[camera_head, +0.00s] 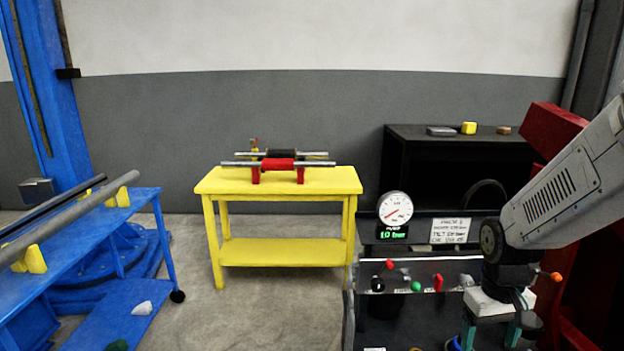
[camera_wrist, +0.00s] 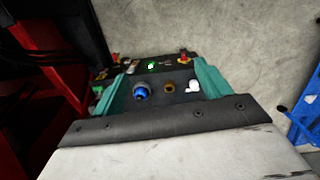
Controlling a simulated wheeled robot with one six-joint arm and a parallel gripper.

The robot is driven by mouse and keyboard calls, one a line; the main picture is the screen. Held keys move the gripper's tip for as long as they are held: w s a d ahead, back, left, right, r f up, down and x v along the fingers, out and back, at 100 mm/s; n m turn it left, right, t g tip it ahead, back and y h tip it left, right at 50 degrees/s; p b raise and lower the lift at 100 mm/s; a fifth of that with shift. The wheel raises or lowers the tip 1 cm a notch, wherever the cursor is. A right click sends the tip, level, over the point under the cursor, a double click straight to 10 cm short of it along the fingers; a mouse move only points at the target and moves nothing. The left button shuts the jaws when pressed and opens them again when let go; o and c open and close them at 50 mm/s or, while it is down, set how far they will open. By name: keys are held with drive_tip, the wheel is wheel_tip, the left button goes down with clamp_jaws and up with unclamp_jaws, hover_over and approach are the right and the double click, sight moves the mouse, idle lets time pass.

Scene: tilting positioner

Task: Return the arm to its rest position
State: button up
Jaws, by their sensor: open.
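My gripper (camera_head: 490,338) is at the lower right in the head view, pointing down at the right end of the control console (camera_head: 410,265). Its teal fingers are apart, and nothing shows held between them. In the wrist view my gripper (camera_wrist: 163,78) also shows open. Beyond its fingers lies the console's face, with a blue knob (camera_wrist: 141,93), a brown button (camera_wrist: 169,88), a white knob (camera_wrist: 193,86) and a lit green button (camera_wrist: 152,66). I cannot tell how far the fingertips are from these controls. My grey arm link comes in from the right edge.
The console bears a round dial gauge (camera_head: 396,207) and a label card (camera_head: 450,231). A yellow table (camera_head: 277,181) with rods stands at the back. A blue bench (camera_head: 120,205) with long bars is at left. A red structure (camera_head: 560,130) is close behind my arm. Floor between bench and console is clear.

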drive_tip(key=s+a+r+t, duration=0.1)
drive_tip(key=s+a+r, duration=0.2)
drive_tip(key=s+r, duration=0.5)
drive_tip(key=s+a+r+t, duration=0.1)
drive_tip(key=s+a+r, duration=0.3)
drive_tip(key=s+r, duration=0.4)
drive_tip(key=shift+s+r+m, duration=0.15)
drive_tip(key=shift+s+m, duration=0.25)
idle(0.8)
